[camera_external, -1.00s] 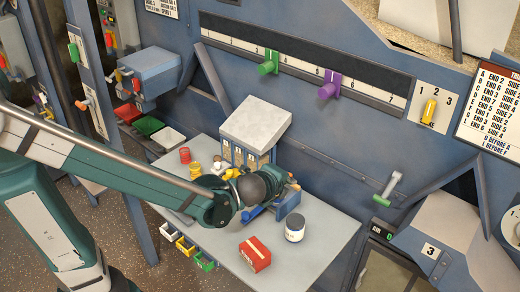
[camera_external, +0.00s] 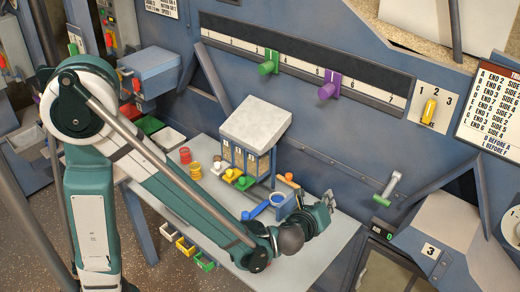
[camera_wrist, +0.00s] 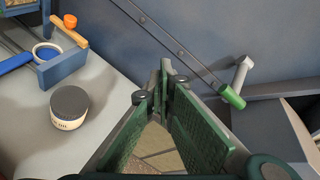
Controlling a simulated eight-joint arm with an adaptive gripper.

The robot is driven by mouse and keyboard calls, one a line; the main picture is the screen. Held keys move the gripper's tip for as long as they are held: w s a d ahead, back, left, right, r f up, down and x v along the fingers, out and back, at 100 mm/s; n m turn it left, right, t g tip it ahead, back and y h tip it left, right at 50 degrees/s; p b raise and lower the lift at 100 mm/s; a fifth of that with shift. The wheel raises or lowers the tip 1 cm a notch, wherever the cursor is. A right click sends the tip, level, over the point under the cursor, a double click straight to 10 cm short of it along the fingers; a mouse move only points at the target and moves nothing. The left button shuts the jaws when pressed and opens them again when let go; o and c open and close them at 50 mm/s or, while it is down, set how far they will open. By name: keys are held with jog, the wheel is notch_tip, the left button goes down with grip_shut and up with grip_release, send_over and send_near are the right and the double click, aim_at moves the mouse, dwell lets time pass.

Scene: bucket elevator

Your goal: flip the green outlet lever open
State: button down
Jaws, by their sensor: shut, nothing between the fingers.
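A lever with a green grip (camera_external: 380,201) and a pale grey arm (camera_external: 391,184) sits on the blue machine wall, right of the table. In the wrist view, its green grip (camera_wrist: 232,97) is at the right, at the lower end of a dark rail, with the grey arm rising from it. My gripper (camera_external: 329,199) is over the table's right part, left of the lever and apart from it. In the wrist view, my gripper (camera_wrist: 165,77) is shut and empty, with the green grip to the right of its fingertips.
A table (camera_external: 335,240) holds a bin unit (camera_external: 255,125) with small yellow and green levers (camera_external: 245,183). A dark-lidded white jar (camera_wrist: 69,107) stands left of my fingers. A chute housing marked 3 (camera_external: 431,250) lies below and right of the lever. The wall before the lever looks clear.

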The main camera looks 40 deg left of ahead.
jog(key=d+f+m+t+h+b, duration=0.1)
jog(key=d+f+m, duration=0.2)
jog(key=d, duration=0.4)
jog(key=d+f+m+t+h, duration=0.1)
jog(key=d+f+m, duration=0.2)
jog(key=d+m, duration=0.2)
jog(key=shift+s+d+m+t+b, duration=0.3)
jog(key=shift+s+d+t+b, duration=0.1)
jog(key=shift+d, duration=0.55)
jog(key=shift+w, duration=0.15)
jog(key=w+r+b, duration=0.2)
jog(key=w, duration=0.7)
jog(key=shift+r, duration=0.3)
jog(key=shift+s+r, duration=0.15)
jog(key=shift+r, duration=0.05)
